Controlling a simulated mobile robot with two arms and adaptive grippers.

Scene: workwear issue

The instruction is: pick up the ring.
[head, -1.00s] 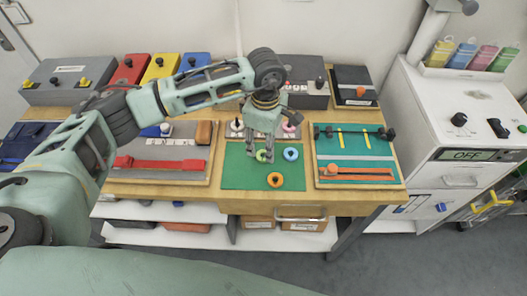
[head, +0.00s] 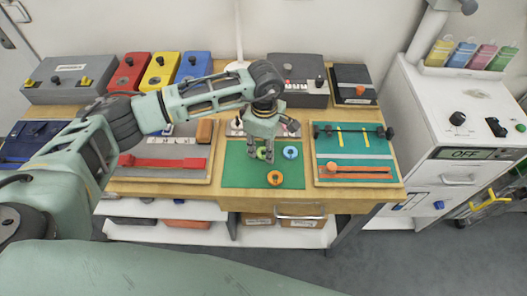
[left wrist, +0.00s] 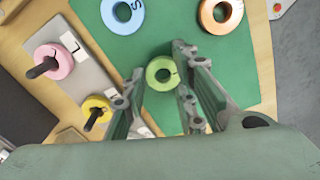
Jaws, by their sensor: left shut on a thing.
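The green ring (left wrist: 163,87) lies between the fingers of my left gripper (left wrist: 162,62) in the left wrist view, and the gripper is shut on it. In the head view my left gripper (head: 261,157) points down over the green mat (head: 235,175), and the ring (head: 262,152) is partly hidden by the fingers. I cannot tell whether the ring still touches the mat. A blue ring (head: 291,148) is just to the right and an orange ring (head: 276,185) in front, both on the mat. My right gripper is not in view.
A peg plate behind the mat holds a pink ring (left wrist: 41,53) and a yellow ring (left wrist: 87,103). A teal tray (head: 340,157) is right of the mat and a grey tray (head: 145,179) left. Coloured boxes line the back of the table.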

